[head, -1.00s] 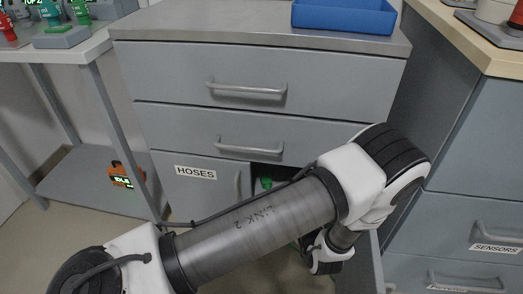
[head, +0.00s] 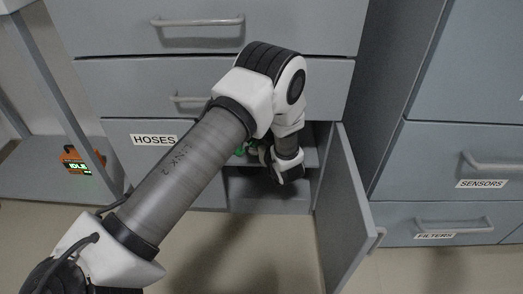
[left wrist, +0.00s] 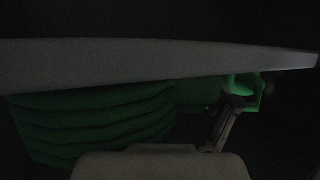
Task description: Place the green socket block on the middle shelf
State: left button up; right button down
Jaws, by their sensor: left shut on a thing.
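My left arm reaches into the open cupboard under the drawers, and its gripper is mostly hidden behind my wrist in the head view. In the dark left wrist view, my left gripper (left wrist: 237,103) is shut on a green piece, taken as the green socket block (left wrist: 245,88); only part of it shows. Green also shows in the head view (head: 240,151) just left of my wrist. A large ribbed green thing (left wrist: 95,122) lies left of the fingers in the wrist view. A grey shelf (head: 308,153) shows inside the cupboard. My right gripper is out of view.
The cupboard door (head: 343,210) stands open on the right. The HOSES panel (head: 135,153) is on the left. A grey board edge (left wrist: 130,62) crosses the wrist view close to the gripper. An orange IDLE device (head: 80,160) sits on the side table's lower shelf.

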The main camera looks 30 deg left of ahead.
pick_arm(q)
jog(key=shift+r, duration=0.2)
jog(key=o, duration=1.3)
jog(key=shift+f, duration=0.2)
jog(key=shift+r, duration=0.2)
jog(key=p+v, duration=0.6)
jog(key=v, duration=0.6)
jog(key=s+f+m+g+h, duration=0.2)
jog(key=s+f+m+h, duration=0.35)
jog(key=s+f, duration=0.6)
jog(key=s+d+f+m+g+h, duration=0.1)
jog(key=s+g+h, duration=0.1)
jog(key=s, duration=0.4)
jog(key=s+d+m+g+h, duration=0.1)
jog(key=s+d+m+g, duration=0.1)
jog(key=s, duration=0.5)
jog(key=s+d+f+m+g+h, duration=0.1)
jog(key=s+d+m+g+h, duration=0.1)
jog(key=s, duration=0.4)
jog(key=shift+s+d+f+h, duration=0.1)
jog(key=shift+s+f+h, duration=0.2)
jog(key=shift+h, duration=0.05)
